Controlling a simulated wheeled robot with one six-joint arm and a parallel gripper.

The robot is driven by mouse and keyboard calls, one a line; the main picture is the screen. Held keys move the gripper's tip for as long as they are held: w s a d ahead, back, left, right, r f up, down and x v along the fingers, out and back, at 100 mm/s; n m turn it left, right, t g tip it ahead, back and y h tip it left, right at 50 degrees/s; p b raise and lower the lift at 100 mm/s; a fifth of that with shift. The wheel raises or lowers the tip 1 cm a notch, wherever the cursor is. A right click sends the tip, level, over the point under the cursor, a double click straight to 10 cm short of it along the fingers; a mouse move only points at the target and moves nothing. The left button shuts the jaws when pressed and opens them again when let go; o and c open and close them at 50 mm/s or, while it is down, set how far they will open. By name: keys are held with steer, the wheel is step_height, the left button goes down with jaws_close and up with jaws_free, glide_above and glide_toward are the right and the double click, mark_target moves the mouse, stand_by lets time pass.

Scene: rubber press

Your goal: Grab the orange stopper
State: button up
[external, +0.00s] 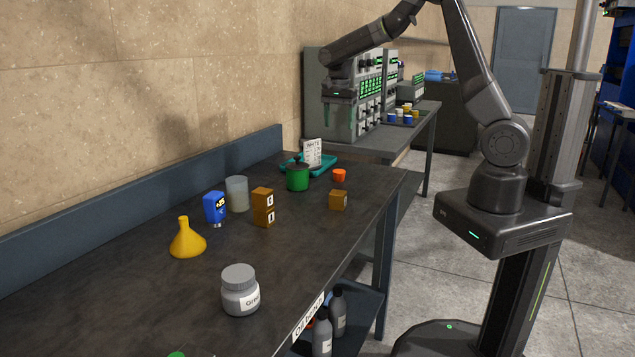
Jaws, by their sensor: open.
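The orange stopper (339,176) is a small, short round piece on the dark workbench (130,290), near its far end. It stands to the right of a green cup (298,178) and behind a brown block (338,200), apart from both. My gripper (340,112) hangs from the arm with its fingers pointing down, above the far end of the bench. It is open and empty. In the picture it is above the stopper with a clear gap; its exact depth relative to the stopper is hard to tell.
The bench's right side is mostly clear.

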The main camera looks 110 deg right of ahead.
mark_target(339, 171)
steer(key=f+m+t+b, duration=0.1)
steer(key=f+m+b, duration=0.2)
steer(key=f, duration=0.1)
steer(key=s+f+m+t+b, duration=0.1)
steer(key=f+m+b, duration=0.2)
steer(key=f+m, duration=0.1)
steer(key=s+f+m+t+b, duration=0.1)
steer(key=f+m+b, duration=0.3)
steer(key=f, duration=0.1)
steer(key=shift+s+f+h, duration=0.15)
steer(key=shift+f+h, duration=0.15)
steer(key=shift+f, duration=0.1)
steer(key=x, duration=0.4)
steer(key=shift+w+a+p, duration=0.15)
steer(key=shift+w+p, duration=0.1)
steer(key=shift+p, duration=0.1)
steer(key=shift+w+f, duration=0.15)
steer(key=shift+f, duration=0.35)
steer(key=c, duration=1)
